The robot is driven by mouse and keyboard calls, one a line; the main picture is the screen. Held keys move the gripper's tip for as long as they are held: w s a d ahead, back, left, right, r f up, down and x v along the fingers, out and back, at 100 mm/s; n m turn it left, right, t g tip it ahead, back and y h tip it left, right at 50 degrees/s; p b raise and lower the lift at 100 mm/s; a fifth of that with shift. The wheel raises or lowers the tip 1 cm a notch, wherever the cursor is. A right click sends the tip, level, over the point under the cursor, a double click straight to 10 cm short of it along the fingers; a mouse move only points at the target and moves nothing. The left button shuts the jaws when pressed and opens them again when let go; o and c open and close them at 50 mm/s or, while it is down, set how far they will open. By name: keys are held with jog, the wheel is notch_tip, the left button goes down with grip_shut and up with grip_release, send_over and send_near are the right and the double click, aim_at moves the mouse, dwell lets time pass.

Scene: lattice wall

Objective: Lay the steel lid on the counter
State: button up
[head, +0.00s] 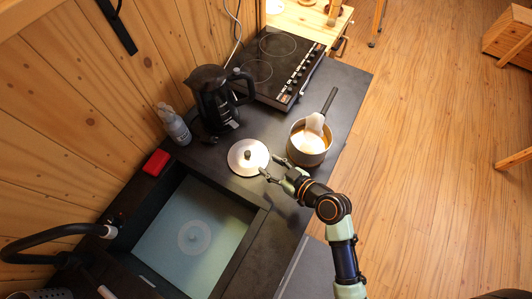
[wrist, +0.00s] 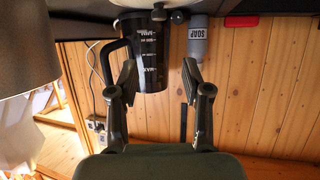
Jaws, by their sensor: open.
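The steel lid (head: 240,162), a round disc with a dark knob, lies flat on the black counter (head: 263,122) in the head view, between the sink and the saucepan. My gripper (head: 273,168) is open, with its fingertips just right of the lid and apart from its knob. In the wrist view, which appears upside down, my open fingers (wrist: 158,82) have nothing between them.
The saucepan (head: 309,157) with pale contents stands right of the lid. A black kettle (head: 210,95), a soap bottle (head: 174,125) and a red block (head: 156,162) stand near the wooden wall. A hob (head: 277,65) is farther back. The open sink (head: 195,235) lies in front.

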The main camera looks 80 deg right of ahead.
dwell(0.3)
jog(key=w+a+r+n+t+y, duration=0.1)
jog(key=w+a+r+n+y, duration=0.3)
jog(key=w+a, duration=0.45)
jog(key=w+a+r+n+y, duration=0.2)
jog(key=w+a+r, duration=0.5)
jog(key=w+a, duration=0.15)
jog(key=w+a+r, duration=0.1)
jog(key=a+r, duration=0.3)
jog(key=a, duration=0.3)
jog(key=w+a+r+y, duration=0.1)
jog(key=w+a+r, duration=0.1)
jog(key=a+r, duration=0.2)
jog(key=a, duration=0.3)
jog(key=shift+a+r+n+t+y, duration=0.25)
jog(key=shift+n+t+y, duration=0.05)
jog(key=shift+n, duration=0.1)
